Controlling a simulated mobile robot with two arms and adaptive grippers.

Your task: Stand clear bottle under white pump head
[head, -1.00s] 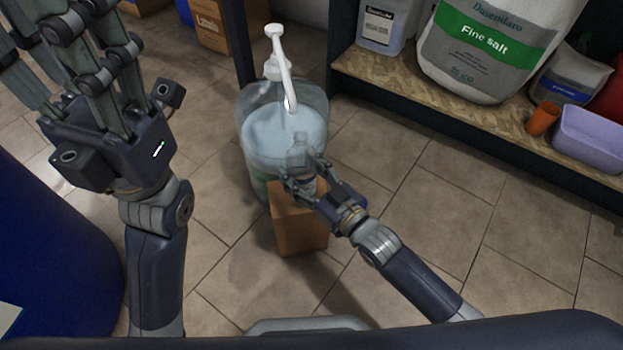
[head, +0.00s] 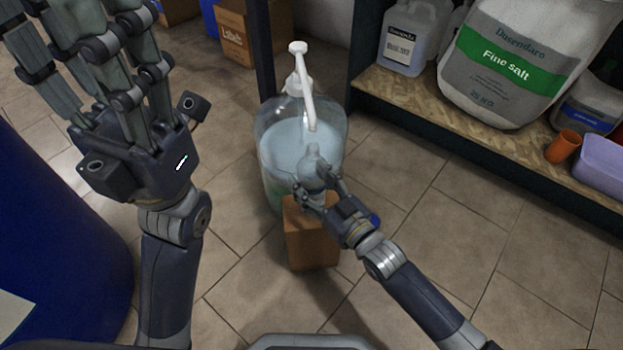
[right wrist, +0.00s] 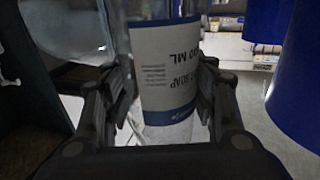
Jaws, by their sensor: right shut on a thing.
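The clear bottle (head: 315,172) is in my right gripper (head: 318,194), just below the spout tip of the white pump head (head: 299,84). In the head view the bottle's mouth looks close to the spout; I cannot tell the exact gap. The pump stands on a large clear drum (head: 277,145) of pale liquid. In the right wrist view the bottle (right wrist: 167,75), with a white and blue label, is between the fingers of my right gripper (right wrist: 160,105). The bottle's base is hidden by the hand. My left gripper (head: 85,40) is raised at the left, its fingertips cut off.
A brown block (head: 311,240) stands on the tiled floor in front of the drum, below my right gripper. A shelf (head: 430,103) at the right holds a salt sack (head: 510,65) and an orange cup (head: 563,147).

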